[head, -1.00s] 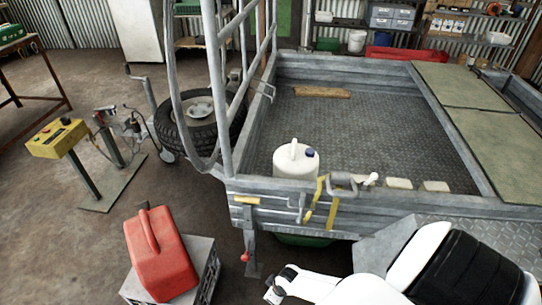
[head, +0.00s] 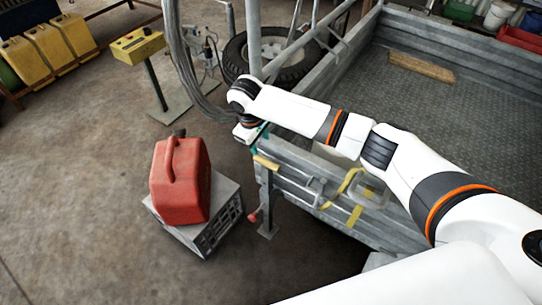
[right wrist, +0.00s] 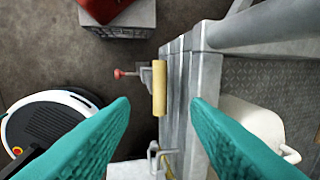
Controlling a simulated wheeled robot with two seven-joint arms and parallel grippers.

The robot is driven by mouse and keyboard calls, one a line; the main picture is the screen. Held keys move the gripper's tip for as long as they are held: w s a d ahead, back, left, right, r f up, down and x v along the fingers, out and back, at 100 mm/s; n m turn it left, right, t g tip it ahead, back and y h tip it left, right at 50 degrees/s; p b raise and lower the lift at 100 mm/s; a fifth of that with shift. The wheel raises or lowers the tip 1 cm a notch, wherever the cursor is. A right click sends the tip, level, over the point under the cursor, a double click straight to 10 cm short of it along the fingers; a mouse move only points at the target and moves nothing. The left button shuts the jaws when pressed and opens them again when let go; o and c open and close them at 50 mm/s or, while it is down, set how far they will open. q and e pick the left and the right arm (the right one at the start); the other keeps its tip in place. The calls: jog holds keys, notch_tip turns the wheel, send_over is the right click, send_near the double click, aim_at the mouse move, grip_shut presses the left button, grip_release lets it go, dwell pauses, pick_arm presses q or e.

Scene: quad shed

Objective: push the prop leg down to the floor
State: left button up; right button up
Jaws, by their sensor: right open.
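The prop leg (head: 267,200) stands upright at the trailer's near left corner. It has a yellow handle (head: 266,163) on top, a red knob (head: 253,217) at its side and a flat foot at the bottom. I cannot tell whether the foot touches the floor. My right gripper (head: 258,138) is above the handle, pointing down. In the right wrist view, its teal fingers are open and apart (right wrist: 160,108), with the yellow handle (right wrist: 159,88) showing between and beyond them, not touched. The red knob (right wrist: 118,73) is left of the handle. My left gripper is out of view.
A red fuel can (head: 181,180) sits on a grey crate (head: 222,215) left of the leg. The trailer's rail and upright frame (head: 252,40) stand close to my right gripper. A white jug (right wrist: 255,125) is inside the trailer.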

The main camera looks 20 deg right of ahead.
send_over(264, 160)
notch_tip(264, 160, down, 5)
notch_tip(264, 160, down, 4)
jog(key=shift+s+a+f+b, duration=0.1)
jog(key=shift+s+f+b, duration=0.05)
jog(key=shift+b, duration=0.3)
jog(key=shift+f, duration=0.6)
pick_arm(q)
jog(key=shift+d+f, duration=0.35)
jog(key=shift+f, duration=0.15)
pick_arm(e)
jog(key=shift+c, duration=0.6)
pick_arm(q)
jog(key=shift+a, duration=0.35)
pick_arm(e)
grip_shut()
